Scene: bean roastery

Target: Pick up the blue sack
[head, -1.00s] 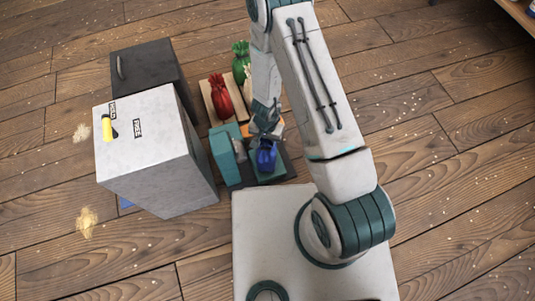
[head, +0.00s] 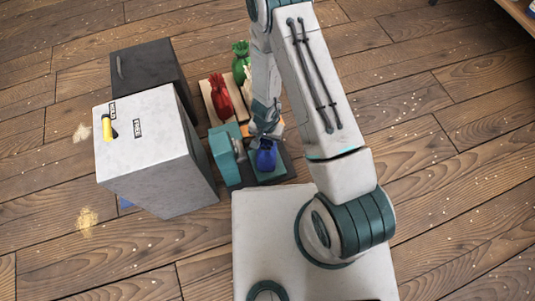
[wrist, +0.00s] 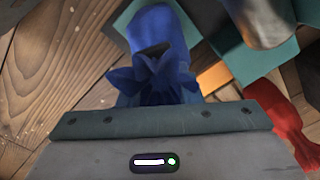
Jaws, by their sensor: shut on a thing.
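The blue sack (head: 266,157) stands on a teal surface (head: 280,172) beside a teal machine (head: 224,152) in the head view. My gripper (head: 265,135) is at the sack's gathered top, coming down from above. In the wrist view the blue sack (wrist: 155,65) fills the upper middle, its ruffled neck close to the gripper's body. My gripper is shut on the sack's neck. The fingertips are mostly hidden. Whether the sack's base still touches the teal surface is hard to tell.
A red sack (head: 220,95) lies on a pale board (head: 207,98), with a green sack (head: 240,60) behind it. A white cabinet (head: 155,160) and a dark cabinet (head: 150,68) stand at the left. Wooden floor is clear at the right.

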